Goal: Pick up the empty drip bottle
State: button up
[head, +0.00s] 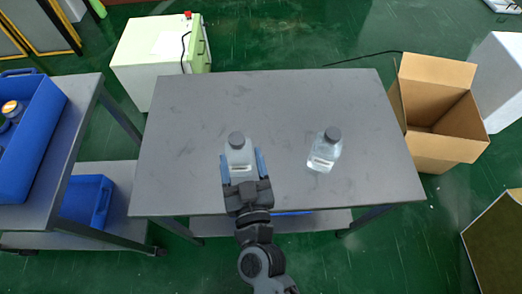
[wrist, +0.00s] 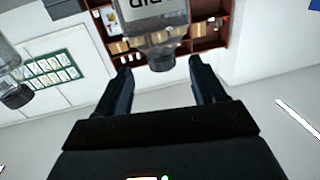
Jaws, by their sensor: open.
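Two bottles with dark grey caps stand upright on the grey table (head: 290,95). The left bottle (head: 238,157) looks greyish and cloudy. The right bottle (head: 324,150) looks clear with a pale label. The frames do not settle which is empty. My gripper (head: 241,163) is open, with its blue-grey fingers on either side of the left bottle's body. In the wrist view, which looks upside down, my gripper (wrist: 161,72) has the labelled bottle (wrist: 155,24) between or just beyond its fingertips, with gaps showing at both sides. The other bottle (wrist: 12,75) is at the left edge there.
A blue bin (head: 30,135) with bottles sits on the side table at left. A white cabinet (head: 150,50) stands behind the table. An open cardboard box (head: 435,105) is at right. The table's back half is clear.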

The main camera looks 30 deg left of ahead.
aim_at(236, 135)
jog(key=shift+b+x, duration=0.6)
jog(key=shift+x, duration=3.25)
grip_shut()
